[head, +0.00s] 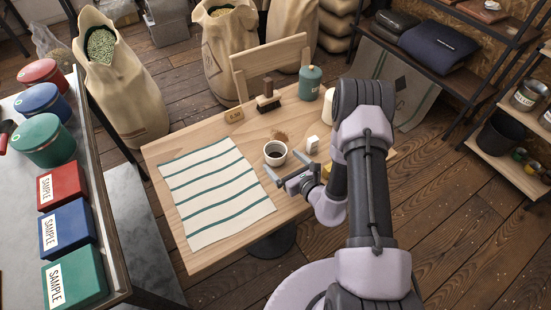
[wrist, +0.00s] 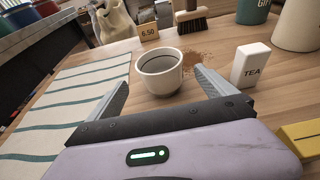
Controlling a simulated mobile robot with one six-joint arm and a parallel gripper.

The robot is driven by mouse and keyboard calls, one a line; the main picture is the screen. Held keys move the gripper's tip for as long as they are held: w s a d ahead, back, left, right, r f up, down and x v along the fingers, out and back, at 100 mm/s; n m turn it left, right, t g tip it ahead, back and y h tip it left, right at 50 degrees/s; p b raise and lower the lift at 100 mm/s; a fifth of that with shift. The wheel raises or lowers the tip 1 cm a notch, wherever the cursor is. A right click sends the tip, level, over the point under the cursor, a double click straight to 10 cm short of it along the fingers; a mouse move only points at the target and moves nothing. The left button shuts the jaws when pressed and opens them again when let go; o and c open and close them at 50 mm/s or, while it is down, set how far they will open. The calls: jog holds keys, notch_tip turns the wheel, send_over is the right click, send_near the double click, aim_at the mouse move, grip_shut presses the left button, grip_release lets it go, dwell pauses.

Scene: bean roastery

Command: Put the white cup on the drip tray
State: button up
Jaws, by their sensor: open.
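My gripper (head: 283,167) is open and empty, low at the cup's near side. In the wrist view its two fingers (wrist: 160,88) point toward the cup, one on each side; I cannot tell whether either touches it. I cannot make out a drip tray in either view.
The striped cloth (head: 215,190) covers the table's left part. A brown spill (wrist: 193,58) lies behind the cup. A white TEA box (wrist: 251,65) stands close on the right, a yellow object (wrist: 302,137) nearer. A brush (head: 268,100) and teal canister (head: 310,83) stand behind.

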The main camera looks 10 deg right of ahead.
aim_at(270, 148)
jog(key=x, duration=0.2)
jog(key=b+x, duration=0.2)
jog(key=x, duration=0.1)
jog(key=shift+w+r, duration=0.2)
jog(key=shift+w, duration=0.3)
jog(key=shift+r, duration=0.1)
jog(key=c, duration=1.8)
